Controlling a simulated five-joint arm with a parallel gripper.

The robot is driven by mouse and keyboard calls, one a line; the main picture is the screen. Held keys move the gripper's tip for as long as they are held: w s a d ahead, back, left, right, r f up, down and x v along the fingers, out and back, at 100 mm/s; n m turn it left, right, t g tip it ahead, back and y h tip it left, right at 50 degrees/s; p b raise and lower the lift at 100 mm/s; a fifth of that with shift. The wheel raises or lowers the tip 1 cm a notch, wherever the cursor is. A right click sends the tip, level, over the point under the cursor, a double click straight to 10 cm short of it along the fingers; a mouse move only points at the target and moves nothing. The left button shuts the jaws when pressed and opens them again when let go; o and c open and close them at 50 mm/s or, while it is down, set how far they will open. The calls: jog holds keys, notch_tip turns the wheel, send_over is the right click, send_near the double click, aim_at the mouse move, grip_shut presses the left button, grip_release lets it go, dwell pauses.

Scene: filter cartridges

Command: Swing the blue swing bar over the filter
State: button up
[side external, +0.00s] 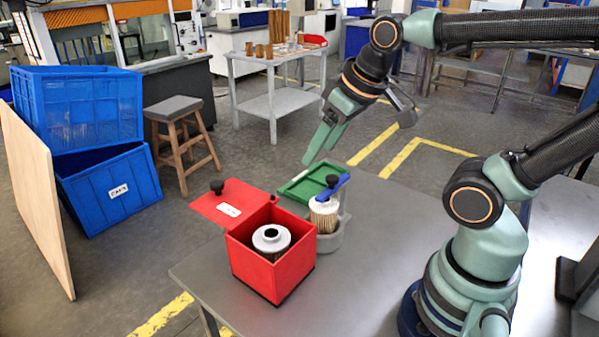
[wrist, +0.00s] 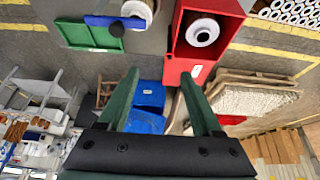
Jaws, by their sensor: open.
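The blue swing bar (side external: 335,186) carries a black knob (side external: 332,180) and sits high beside the pleated, white-topped filter (side external: 324,214) in a grey housing (side external: 332,240). In the wrist view the bar (wrist: 105,21) crosses the edge of the filter (wrist: 137,9), and most of it sticks out left, past the filter. The housing's pivot side is partly hidden. My gripper (side external: 319,150) is open and empty, above and behind the housing, apart from the bar. In the wrist view its fingers (wrist: 159,74) are spread, with the bar beyond them at upper left.
A red box (side external: 270,270) holding another filter (side external: 271,238) stands close left of the housing, its red lid (side external: 225,203) open. A green tray (side external: 310,180) lies behind. The grey table (side external: 375,250) is clear right of the housing. Blue crates (side external: 105,185) and a stool stand on the floor.

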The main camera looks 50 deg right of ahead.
aim_at(332, 177)
jog(key=w+d+r+n+g, duration=0.1)
jog(key=w+d+n+g, duration=0.15)
jog(key=d+g, duration=0.4)
jog(key=shift+m+t, duration=0.45)
jog(key=shift+t, duration=0.1)
jog(key=f, duration=0.4)
jog(key=d+f, duration=0.1)
jog(key=f, duration=0.2)
jog(key=d+f, duration=0.1)
jog(key=f, duration=0.3)
jog(key=shift+w+f, duration=0.1)
jog(key=shift+f, duration=0.2)
grip_shut()
jog(key=shift+w, duration=0.1)
dwell(0.4)
